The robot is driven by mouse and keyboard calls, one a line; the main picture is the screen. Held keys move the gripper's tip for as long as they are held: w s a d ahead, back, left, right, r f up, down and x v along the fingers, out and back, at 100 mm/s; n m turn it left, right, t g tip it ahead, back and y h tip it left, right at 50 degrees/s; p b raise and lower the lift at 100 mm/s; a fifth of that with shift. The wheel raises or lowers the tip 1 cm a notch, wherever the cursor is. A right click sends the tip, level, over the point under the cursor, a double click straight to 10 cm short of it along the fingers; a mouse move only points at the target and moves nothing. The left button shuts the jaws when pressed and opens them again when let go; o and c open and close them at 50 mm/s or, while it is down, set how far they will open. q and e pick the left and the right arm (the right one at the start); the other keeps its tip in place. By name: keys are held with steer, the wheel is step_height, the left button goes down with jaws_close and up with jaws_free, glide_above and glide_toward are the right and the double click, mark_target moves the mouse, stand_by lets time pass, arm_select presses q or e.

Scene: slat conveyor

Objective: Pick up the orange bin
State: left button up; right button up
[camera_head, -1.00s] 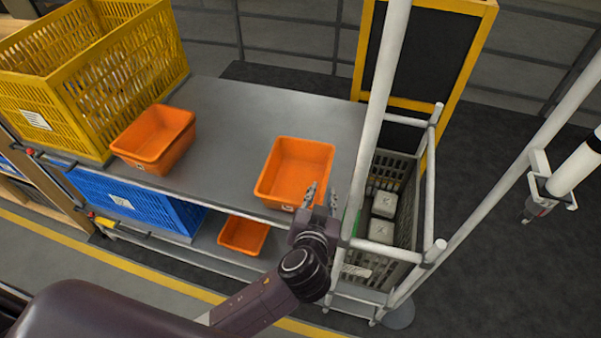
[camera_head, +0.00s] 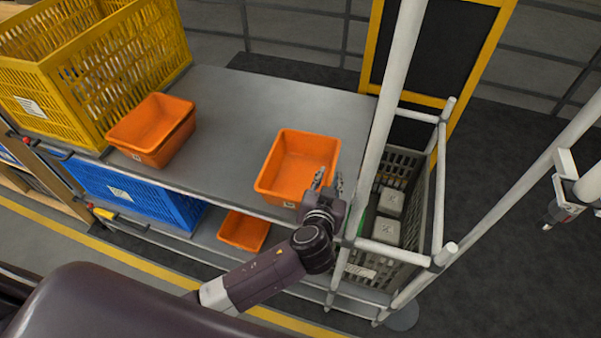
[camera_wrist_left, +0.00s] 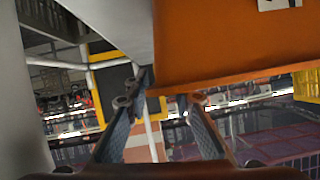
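An orange bin (camera_head: 291,180), empty and open-topped, sits on the grey table near its front right edge. My left gripper (camera_head: 329,181) is at this bin's front right corner, with its two fingers apart and nothing seen held. In the left wrist view the open fingers (camera_wrist_left: 160,100) lie below an orange bin wall (camera_wrist_left: 235,45) with a white label; I cannot tell whether they touch it. Other orange bins (camera_head: 150,132) sit nested on the table's left, and another orange bin (camera_head: 241,233) is on the lower shelf. My right gripper is not in view.
White posts (camera_head: 385,130) of a rack stand close to the right of my left gripper, with a grey crate (camera_head: 416,185) holding pale boxes behind. A yellow crate (camera_head: 85,75) fills the table's left; a blue crate (camera_head: 130,197) is below. The table's middle (camera_head: 240,110) is clear.

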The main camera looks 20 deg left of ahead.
arm_select(q)
steer(key=shift+x, duration=1.45)
steer(key=shift+c, duration=0.5)
jaws_close()
